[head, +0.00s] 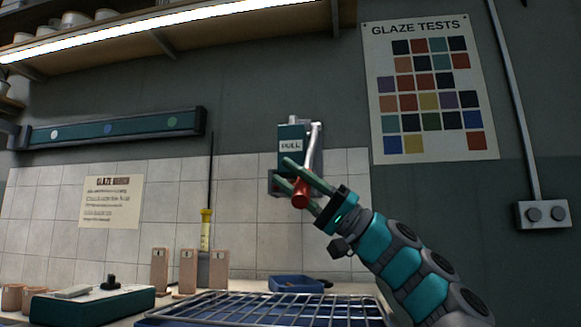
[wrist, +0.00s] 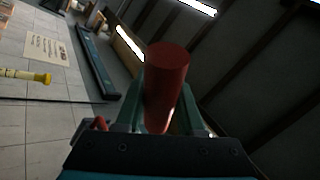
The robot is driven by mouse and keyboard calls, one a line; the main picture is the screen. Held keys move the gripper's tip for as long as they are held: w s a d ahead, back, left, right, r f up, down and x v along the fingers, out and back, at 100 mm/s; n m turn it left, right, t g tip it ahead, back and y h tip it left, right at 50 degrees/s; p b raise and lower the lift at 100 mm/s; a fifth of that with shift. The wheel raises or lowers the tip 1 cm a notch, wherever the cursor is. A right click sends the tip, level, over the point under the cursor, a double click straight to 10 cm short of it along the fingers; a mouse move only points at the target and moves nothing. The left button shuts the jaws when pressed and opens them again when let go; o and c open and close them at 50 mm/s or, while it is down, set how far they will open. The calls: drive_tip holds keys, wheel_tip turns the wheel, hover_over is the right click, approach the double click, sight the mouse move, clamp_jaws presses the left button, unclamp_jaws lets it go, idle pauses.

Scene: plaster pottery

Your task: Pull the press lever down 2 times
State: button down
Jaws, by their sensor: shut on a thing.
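The press lever has a green plate marked PULL (head: 290,144) on a grey wall mount, a pale metal arm (head: 314,145) and a red handle (head: 301,194). The arm hangs from its top end, with the red handle at the low end. My gripper (head: 286,172) is shut on the red handle, its green fingers on either side. In the wrist view the red handle (wrist: 168,85) stands between the two fingers and hides part of them.
Below are a wire rack (head: 265,308), a blue tray (head: 297,284), several wooden blocks (head: 188,270) and a green box with a black knob (head: 95,304). A yellow-handled tool (head: 206,230) stands left of the lever. A lit shelf (head: 120,38) runs above.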

drive_tip(key=shift+w+f, duration=0.25)
idle(0.3)
drive_tip(key=c, duration=0.5)
unclamp_jaws()
drive_tip(key=shift+d, duration=0.1)
drive_tip(key=shift+v, duration=3.85)
